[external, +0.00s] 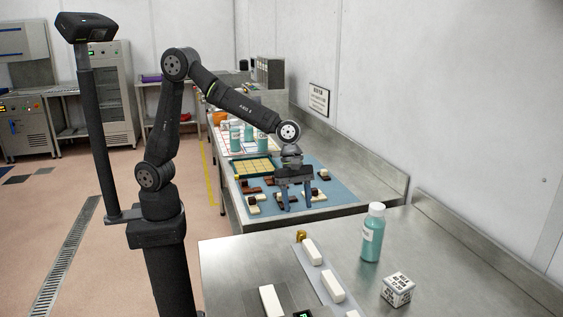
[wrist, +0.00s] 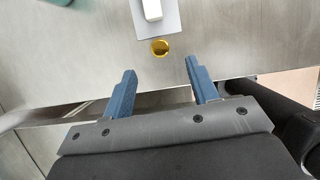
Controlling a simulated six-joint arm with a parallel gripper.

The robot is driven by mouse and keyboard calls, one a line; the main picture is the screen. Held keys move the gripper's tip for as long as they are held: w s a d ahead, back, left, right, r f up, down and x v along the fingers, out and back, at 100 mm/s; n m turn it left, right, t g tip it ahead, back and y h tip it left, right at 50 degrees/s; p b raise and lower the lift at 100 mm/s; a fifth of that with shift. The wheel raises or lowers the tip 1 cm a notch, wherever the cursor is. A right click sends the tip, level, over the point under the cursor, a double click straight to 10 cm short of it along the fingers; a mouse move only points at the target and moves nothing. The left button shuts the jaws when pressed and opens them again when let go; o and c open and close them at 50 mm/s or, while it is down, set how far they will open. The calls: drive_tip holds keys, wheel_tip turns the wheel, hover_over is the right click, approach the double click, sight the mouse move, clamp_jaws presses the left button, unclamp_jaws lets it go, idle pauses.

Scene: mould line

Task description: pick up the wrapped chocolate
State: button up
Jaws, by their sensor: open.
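The wrapped chocolate (external: 301,236) is a small gold piece on the near steel table, at the far end of a pale strip. In the wrist view the wrapped chocolate (wrist: 160,48) looks round and gold, lying just beyond the fingertips and between their lines. My gripper (external: 295,207) hangs with its blue fingers pointing down, above and apart from the chocolate. In the wrist view my gripper (wrist: 161,68) is open, with nothing between its fingers.
White blocks (external: 333,286) stand on the pale strip (external: 320,273) close to the chocolate. A teal bottle (external: 371,235) and a patterned cube (external: 398,290) stand to the right. Behind, a blue mat (external: 339,198) holds several chocolate pieces. The table around the chocolate's left is clear.

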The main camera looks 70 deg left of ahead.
sight(301, 232)
drive_tip(key=x, duration=0.3)
drive_tip(key=shift+f, duration=0.1)
drive_tip(key=shift+a+x, duration=0.1)
drive_tip(key=shift+x, duration=1.25)
drive_tip(key=shift+a+x, duration=0.15)
drive_tip(key=shift+x, duration=1.2)
drive_tip(key=shift+w, duration=0.15)
drive_tip(key=c, duration=1)
